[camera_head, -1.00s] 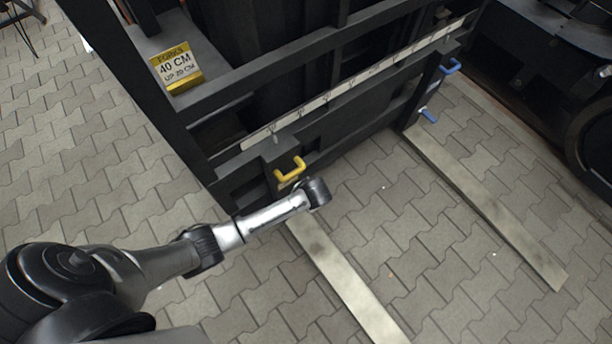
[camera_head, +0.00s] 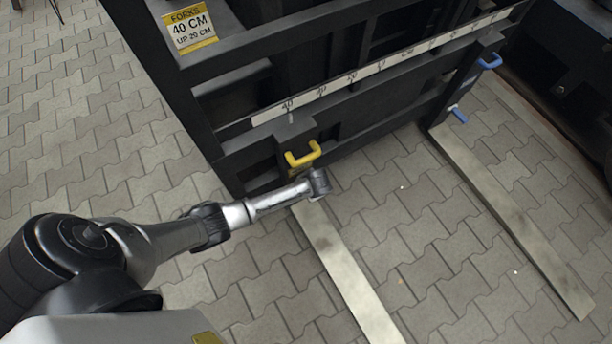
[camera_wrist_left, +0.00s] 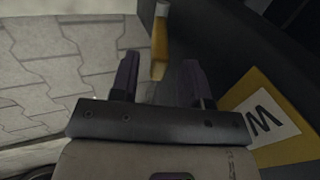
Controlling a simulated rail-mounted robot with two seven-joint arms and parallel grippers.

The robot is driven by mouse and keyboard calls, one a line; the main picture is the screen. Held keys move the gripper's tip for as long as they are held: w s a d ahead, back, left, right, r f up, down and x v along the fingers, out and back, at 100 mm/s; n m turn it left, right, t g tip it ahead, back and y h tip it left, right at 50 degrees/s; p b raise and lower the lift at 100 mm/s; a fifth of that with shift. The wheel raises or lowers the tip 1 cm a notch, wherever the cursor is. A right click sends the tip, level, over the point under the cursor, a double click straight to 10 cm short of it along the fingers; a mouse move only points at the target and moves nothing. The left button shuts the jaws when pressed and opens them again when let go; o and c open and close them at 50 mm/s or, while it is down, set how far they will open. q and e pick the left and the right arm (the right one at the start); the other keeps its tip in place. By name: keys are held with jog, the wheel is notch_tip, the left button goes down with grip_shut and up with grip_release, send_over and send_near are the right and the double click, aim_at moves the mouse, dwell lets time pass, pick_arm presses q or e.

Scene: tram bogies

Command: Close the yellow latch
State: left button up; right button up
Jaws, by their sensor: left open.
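The yellow handle-shaped latch (camera_head: 302,155) is on the dark fork carriage, above the left fork, in the head view. My left arm reaches in from the left, and its wrist end is just below and in front of the latch. The gripper jaws are hidden there. In the left wrist view my left gripper (camera_wrist_left: 161,60) is open and empty. A yellow bar (camera_wrist_left: 160,42) shows beyond the fingertips, roughly between them. I cannot tell whether it is the same yellow piece as in the head view. My right gripper is not in view.
The left fork (camera_head: 345,275) and right fork (camera_head: 510,215) lie low over the paving. A blue handle (camera_head: 489,62) and lower blue piece (camera_head: 458,114) are on the right fork's mount. A ruler strip (camera_head: 385,65) and a sign (camera_head: 190,28) are on the dark frame.

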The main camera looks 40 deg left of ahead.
pick_arm(q)
jog(key=shift+b+x, duration=0.45)
jog(key=shift+x, duration=0.5)
jog(key=shift+w+a+f, duration=0.1)
jog(key=shift+f, duration=0.15)
grip_shut()
